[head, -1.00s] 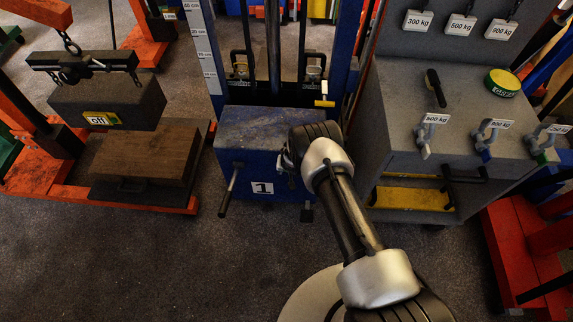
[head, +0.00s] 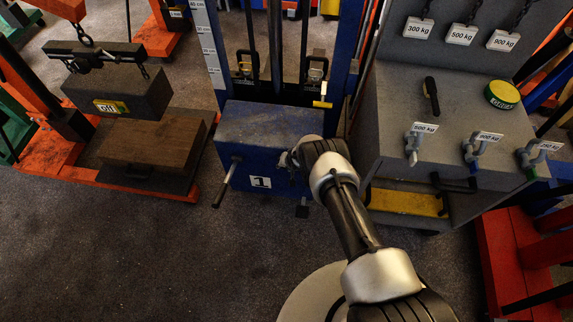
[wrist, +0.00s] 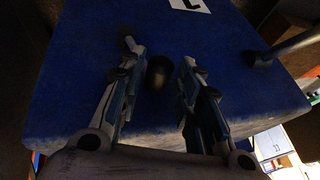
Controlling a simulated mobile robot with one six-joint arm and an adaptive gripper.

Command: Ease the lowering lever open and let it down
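The blue jack body (head: 262,135), marked "1", stands in the middle of the head view and fills much of the wrist view (wrist: 225,60). A lever with a dark grip (head: 228,185) slants down from its left front; its rod also shows at the right of the wrist view (wrist: 295,45). A dark rounded knob (wrist: 158,72) projects from the body between the fingers of my gripper (wrist: 159,52). The fingers are apart, with a gap visible on each side of the knob. In the head view my gripper (head: 288,160) is at the body's front right, partly hidden by my wrist.
A grey cabinet (head: 440,115) with weight tags and hooks stands close on the right. A dark block (head: 118,92) hangs at the left over a brown block (head: 150,150) on an orange frame. The floor (head: 130,250) at the front left is clear.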

